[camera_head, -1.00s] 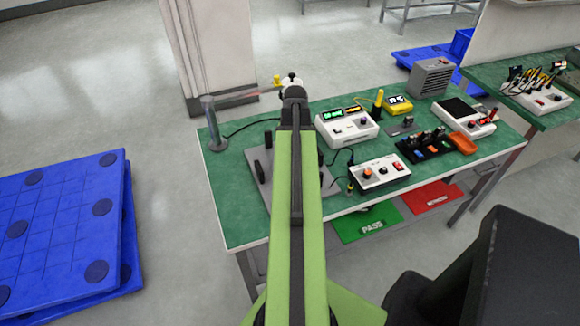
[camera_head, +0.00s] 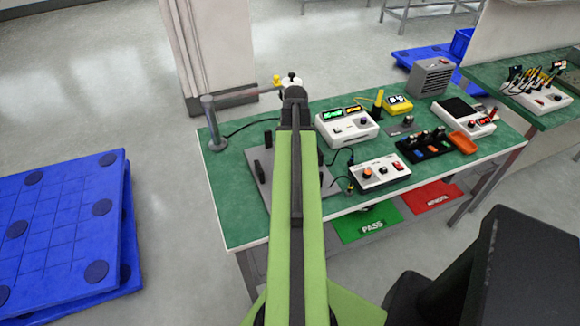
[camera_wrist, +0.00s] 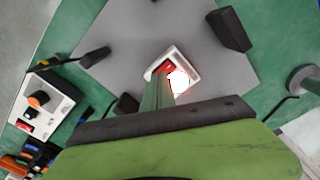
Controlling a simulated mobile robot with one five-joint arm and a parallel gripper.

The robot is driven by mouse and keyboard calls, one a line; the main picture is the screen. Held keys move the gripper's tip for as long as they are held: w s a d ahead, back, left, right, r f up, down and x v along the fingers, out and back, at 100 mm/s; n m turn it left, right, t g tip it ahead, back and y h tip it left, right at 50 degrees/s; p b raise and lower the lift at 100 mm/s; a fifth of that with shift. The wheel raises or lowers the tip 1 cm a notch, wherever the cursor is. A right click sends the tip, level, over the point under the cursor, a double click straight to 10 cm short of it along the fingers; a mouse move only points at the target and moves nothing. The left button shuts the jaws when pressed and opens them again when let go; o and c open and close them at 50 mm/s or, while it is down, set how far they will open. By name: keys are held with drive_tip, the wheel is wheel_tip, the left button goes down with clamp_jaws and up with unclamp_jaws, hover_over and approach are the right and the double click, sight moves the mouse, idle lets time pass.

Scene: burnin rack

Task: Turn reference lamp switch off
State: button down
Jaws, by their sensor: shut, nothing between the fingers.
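In the wrist view, a small white housing with a red switch (camera_wrist: 164,67) lies over the grey plate, and a bright white glow with a red edge (camera_wrist: 179,82) is beside the red part. My gripper (camera_wrist: 159,82) is shut and empty, its narrow tip overlapping the near side of the housing. I cannot tell whether it touches the switch. In the head view, a grey post (camera_head: 209,125) with a thin arm stands at the bench's left end, reaching toward a white piece with a black knob (camera_head: 291,80) behind my arm. The switch is hidden there.
The grey plate (camera_head: 255,185) carries black blocks. A white control box (camera_head: 380,172) with an orange knob stands to its right, with a white meter (camera_head: 347,127) behind. Black cables run over the green bench (camera_head: 235,215). Blue pallets (camera_head: 60,225) lie on the floor at left.

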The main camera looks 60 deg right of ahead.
drive_tip(key=shift+f+b, duration=0.75)
drive_tip(key=shift+f, duration=0.05)
wheel_tip(320, 180, up, 7)
drive_tip(key=p, duration=0.7)
drive_tip(key=shift+r, duration=0.1)
idle(0.5)
